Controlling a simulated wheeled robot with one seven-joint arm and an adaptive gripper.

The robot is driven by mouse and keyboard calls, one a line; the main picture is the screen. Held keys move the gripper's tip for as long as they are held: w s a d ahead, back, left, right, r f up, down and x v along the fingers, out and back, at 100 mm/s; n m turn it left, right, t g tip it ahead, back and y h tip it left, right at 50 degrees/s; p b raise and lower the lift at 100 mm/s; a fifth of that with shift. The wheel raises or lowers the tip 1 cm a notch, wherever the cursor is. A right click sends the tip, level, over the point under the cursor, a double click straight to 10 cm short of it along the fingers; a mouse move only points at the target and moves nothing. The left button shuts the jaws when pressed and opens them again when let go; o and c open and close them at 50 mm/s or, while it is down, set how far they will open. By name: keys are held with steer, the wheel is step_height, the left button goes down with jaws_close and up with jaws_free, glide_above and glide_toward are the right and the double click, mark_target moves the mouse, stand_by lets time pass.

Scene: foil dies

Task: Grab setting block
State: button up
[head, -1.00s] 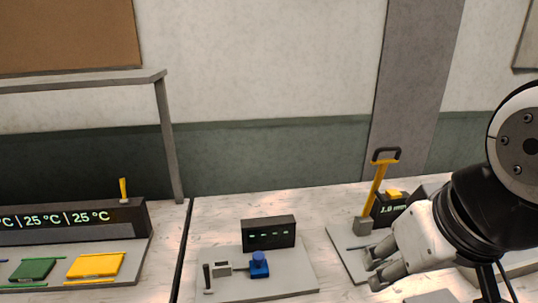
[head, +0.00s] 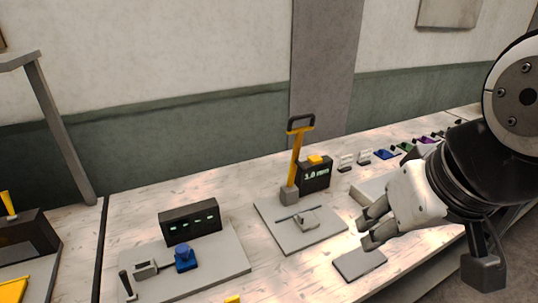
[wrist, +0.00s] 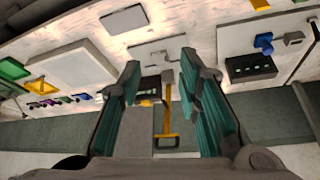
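I cannot tell for sure which thing is the setting block. Two small white blocks with dark marks, a left one (head: 345,162) and a right one (head: 364,156), stand on the table behind the lever station. A small grey block (head: 306,222) sits on the station's grey plate (head: 275,238). My gripper (head: 366,229) is in the air over the table, right of that plate and apart from these blocks. In the wrist view its teal-padded fingers (wrist: 165,95) are spread, with nothing between them.
The lever station has a yellow upright lever (head: 296,155) and a dark "1.0 mm" display (head: 315,178). A dark flat pad (head: 360,263) lies near the front edge. A station with a blue knob (head: 186,258) stands left.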

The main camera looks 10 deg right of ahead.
stand_by(0.4)
steer(key=o, duration=0.7)
steer(key=shift+w+a, duration=0.1)
steer(key=shift+a, duration=0.05)
steer(key=o, duration=0.3)
steer(key=w+a+m, duration=0.1)
steer(key=w+m, duration=0.1)
steer(key=w+m+y+p, duration=0.1)
steer(key=w+m, duration=0.1)
steer(key=w+a+m+y, duration=0.1)
steer(key=w+m, duration=0.1)
steer(key=m, duration=0.1)
steer(key=shift+w+a+g, duration=0.25)
steer(key=shift+a+g, duration=0.05)
steer(key=shift+g, duration=0.1)
steer(key=m+p, duration=0.2)
steer(key=m, duration=2.3)
glide_above(306, 218)
steer(key=s, duration=0.3)
steer(key=shift+h, duration=0.3)
steer(key=f, duration=2.4)
steer(key=shift+s+d+f, duration=0.1)
steer(key=shift+d, duration=0.1)
steer(key=shift+d+p+x, duration=0.2)
steer(key=shift+p+x, duration=0.1)
steer(key=shift+x, duration=2.4)
